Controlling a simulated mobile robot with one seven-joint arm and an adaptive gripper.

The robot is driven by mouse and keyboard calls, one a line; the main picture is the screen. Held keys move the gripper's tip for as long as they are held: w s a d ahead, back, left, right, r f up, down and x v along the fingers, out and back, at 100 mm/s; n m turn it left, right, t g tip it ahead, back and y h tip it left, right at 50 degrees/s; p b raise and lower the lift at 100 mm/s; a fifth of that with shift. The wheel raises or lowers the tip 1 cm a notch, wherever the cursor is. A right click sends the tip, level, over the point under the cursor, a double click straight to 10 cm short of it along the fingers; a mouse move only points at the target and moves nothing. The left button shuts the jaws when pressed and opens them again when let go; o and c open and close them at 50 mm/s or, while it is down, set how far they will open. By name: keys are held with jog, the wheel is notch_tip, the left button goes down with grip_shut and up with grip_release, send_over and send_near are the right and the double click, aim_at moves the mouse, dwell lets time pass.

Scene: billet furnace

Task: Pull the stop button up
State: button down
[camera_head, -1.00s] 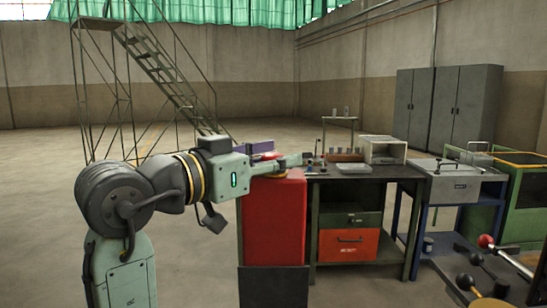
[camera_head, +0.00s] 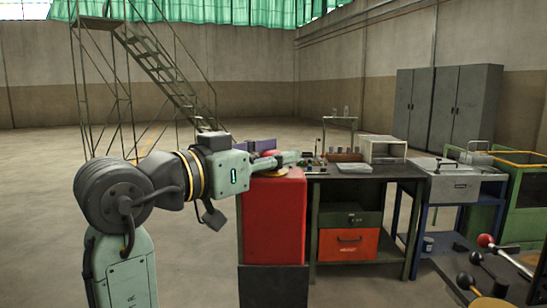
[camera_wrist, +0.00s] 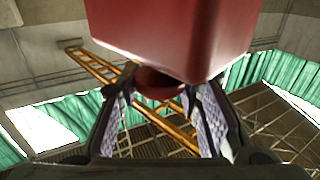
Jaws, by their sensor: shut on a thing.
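The stop button is a rounded red knob that shows in the wrist view (camera_wrist: 158,84), against the edge of a large red block. My gripper (camera_wrist: 162,95) has one finger on each side of the knob and is shut on it. In the head view my gripper (camera_head: 282,159) reaches in from the left over the top of the red cabinet (camera_head: 274,222). A bit of red shows behind the fingers, but my gripper hides most of the button there.
A dark workbench (camera_head: 365,173) with small items and a white box (camera_head: 384,149) stands right of the cabinet. Levers with dark and red knobs (camera_head: 485,241) are at the lower right. A metal staircase (camera_head: 160,70) stands behind. The floor at left is open.

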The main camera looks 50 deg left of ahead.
jog(key=shift+r, duration=0.55)
jog(key=c, duration=1.2)
grip_release()
jog(key=shift+o, duration=0.2)
jog(key=s+d, duration=0.1)
jog(key=s, duration=1.1)
jog(key=shift+d, duration=0.2)
jog(key=shift+w+a, duration=0.1)
